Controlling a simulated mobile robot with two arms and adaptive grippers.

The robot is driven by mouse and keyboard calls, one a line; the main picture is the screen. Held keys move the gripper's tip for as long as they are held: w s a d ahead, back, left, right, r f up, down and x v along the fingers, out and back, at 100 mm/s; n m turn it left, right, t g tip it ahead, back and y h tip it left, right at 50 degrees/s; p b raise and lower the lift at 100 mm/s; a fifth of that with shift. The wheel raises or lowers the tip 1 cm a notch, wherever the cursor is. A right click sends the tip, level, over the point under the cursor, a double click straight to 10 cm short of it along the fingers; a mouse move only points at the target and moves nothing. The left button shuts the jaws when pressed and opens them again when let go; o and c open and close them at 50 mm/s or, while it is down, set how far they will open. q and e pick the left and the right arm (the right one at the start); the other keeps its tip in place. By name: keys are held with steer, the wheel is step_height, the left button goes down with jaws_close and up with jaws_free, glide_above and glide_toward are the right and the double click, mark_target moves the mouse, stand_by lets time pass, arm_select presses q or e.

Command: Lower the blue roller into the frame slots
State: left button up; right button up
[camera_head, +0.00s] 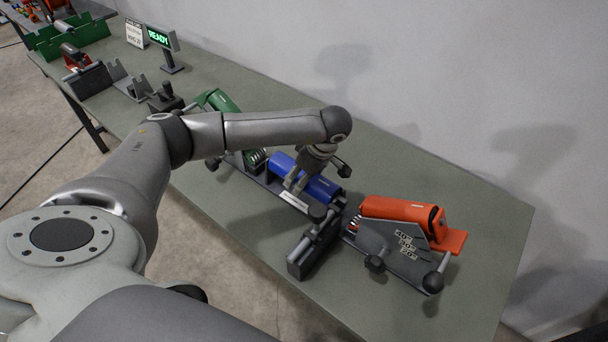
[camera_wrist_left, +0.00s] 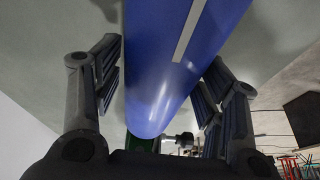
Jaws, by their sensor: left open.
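The blue roller (camera_head: 283,163) lies low along the grey frame (camera_head: 268,181), between a green roller and an orange roller. My left gripper (camera_head: 300,182) is over the middle of the blue roller and hides part of it. In the left wrist view, the blue roller (camera_wrist_left: 165,65) runs between the two open fingers of my left gripper (camera_wrist_left: 160,75), with a visible gap at the left finger. The slots at the roller's ends are too hidden to tell whether it sits fully in them. My right gripper is not in view.
A grey block with a black knob (camera_head: 314,243) stands in front. A READY display (camera_head: 160,38) and a green bin (camera_head: 88,36) are farther back. The tabletop is clear toward the wall.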

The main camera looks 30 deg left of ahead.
arm_select(q)
steer(key=shift+p+v, duration=0.95)
steer(key=shift+v, duration=0.8)
steer(key=o, duration=0.6)
steer(key=shift+c, duration=0.2)
steer(key=shift+f, duration=0.1)
